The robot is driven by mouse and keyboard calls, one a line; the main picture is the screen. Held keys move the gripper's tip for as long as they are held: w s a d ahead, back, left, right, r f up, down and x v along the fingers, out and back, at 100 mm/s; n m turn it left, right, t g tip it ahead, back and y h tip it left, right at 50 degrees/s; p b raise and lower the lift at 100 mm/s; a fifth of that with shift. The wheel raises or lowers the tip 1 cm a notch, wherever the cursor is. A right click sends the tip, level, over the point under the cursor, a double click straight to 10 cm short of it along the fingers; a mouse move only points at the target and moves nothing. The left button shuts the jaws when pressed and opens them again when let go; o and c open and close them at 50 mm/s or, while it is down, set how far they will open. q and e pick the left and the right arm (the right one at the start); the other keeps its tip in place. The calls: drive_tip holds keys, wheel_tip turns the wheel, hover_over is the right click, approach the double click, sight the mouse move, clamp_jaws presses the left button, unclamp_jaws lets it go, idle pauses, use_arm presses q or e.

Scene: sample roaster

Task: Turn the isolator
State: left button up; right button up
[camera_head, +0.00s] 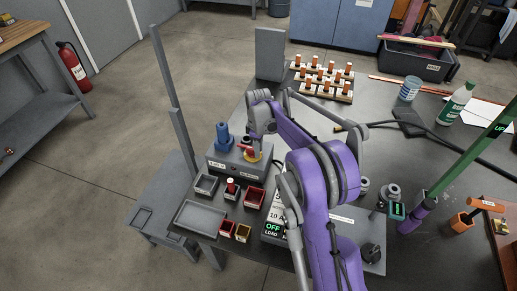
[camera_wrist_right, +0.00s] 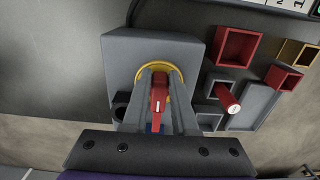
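The isolator is a grey box (camera_head: 229,168) with a yellow ring and a red handle (camera_head: 247,152) on its top face, left of centre on the bench. The right wrist view shows the same box (camera_wrist_right: 122,62), the yellow ring (camera_wrist_right: 172,68) and the red handle (camera_wrist_right: 158,92) close up. My right gripper (camera_wrist_right: 159,88) points down at the handle, which lies between its two fingers. I cannot tell whether the fingers press on it. In the head view my purple right arm hides part of the bench and the gripper (camera_head: 257,148). My left gripper is not in view.
Red, yellow and grey trays (camera_head: 203,217) lie in front of the isolator; a blue part (camera_head: 222,137) stands on its box. A panel displays "OFF LOAD" (camera_head: 272,231). Racks of orange-topped pieces (camera_head: 322,78) stand behind. A green bar (camera_head: 470,150) slants up at right.

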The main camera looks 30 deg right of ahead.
drive_tip(key=o, duration=0.4)
wheel_tip(320, 180, up, 11)
drive_tip(key=shift+p, duration=0.45)
idle(0.4)
drive_tip(key=s+a+r+m+t+p, duration=0.2)
drive_tip(key=s+a+r+m+p, duration=0.1)
drive_tip(key=s+a, duration=0.55)
drive_tip(key=s+a+r+m+t+p, duration=0.2)
drive_tip(key=s+a+r+m, duration=0.3)
drive_tip(key=s, duration=0.7)
drive_tip(key=s+a+f+t+p, duration=0.1)
drive_tip(key=s+a+f, duration=0.2)
drive_tip(key=s, duration=0.4)
drive_tip(key=shift+s+a+f, duration=0.15)
drive_tip(key=shift+a+f, duration=0.15)
drive_tip(key=shift+f, duration=0.6)
